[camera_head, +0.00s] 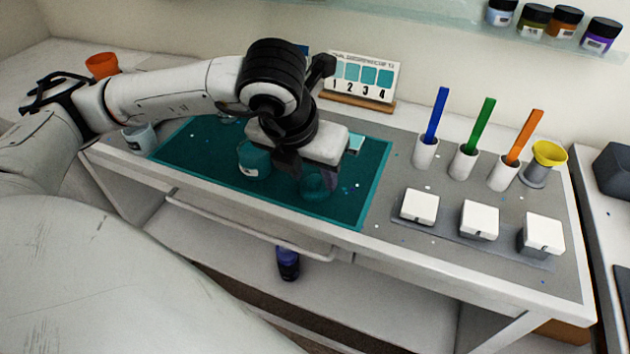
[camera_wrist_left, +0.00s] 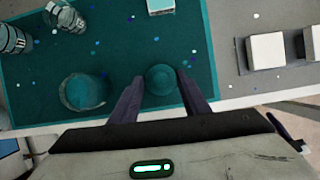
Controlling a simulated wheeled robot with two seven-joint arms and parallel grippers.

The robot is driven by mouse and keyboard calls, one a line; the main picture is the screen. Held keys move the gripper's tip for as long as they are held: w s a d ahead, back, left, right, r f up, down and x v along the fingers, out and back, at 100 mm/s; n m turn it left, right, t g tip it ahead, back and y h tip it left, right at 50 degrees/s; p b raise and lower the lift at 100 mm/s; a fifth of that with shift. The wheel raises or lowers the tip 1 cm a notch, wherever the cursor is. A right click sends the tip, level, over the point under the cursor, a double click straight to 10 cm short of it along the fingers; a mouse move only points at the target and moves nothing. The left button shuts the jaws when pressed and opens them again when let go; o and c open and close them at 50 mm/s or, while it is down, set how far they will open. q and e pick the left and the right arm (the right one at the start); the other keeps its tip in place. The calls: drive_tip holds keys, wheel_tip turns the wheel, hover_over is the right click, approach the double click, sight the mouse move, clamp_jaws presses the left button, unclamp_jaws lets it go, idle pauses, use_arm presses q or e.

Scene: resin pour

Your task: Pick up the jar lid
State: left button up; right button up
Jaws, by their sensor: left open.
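A round teal jar lid (camera_head: 317,186) lies on the teal mat (camera_head: 212,160), near the mat's front edge. It shows in the left wrist view (camera_wrist_left: 160,79) between the two dark fingers. My left gripper (camera_head: 309,174) is open, with one finger on each side of the lid. I cannot tell whether the fingers touch it. A teal jar (camera_head: 252,163) stands on the mat to the left of the lid, with its open top facing up in the left wrist view (camera_wrist_left: 84,92). My right gripper is not in view.
White square boxes (camera_head: 420,206) and cups with blue, green and orange sticks (camera_head: 427,150) stand on the right of the table. A numbered card (camera_head: 363,77) stands at the back. Clear cups (camera_wrist_left: 66,17) stand at the mat's far left. Small specks dot the mat.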

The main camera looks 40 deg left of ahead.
use_arm(q)
drive_tip(key=shift+w+f, duration=0.1)
drive_tip(key=shift+f, duration=0.1)
clamp_jaws()
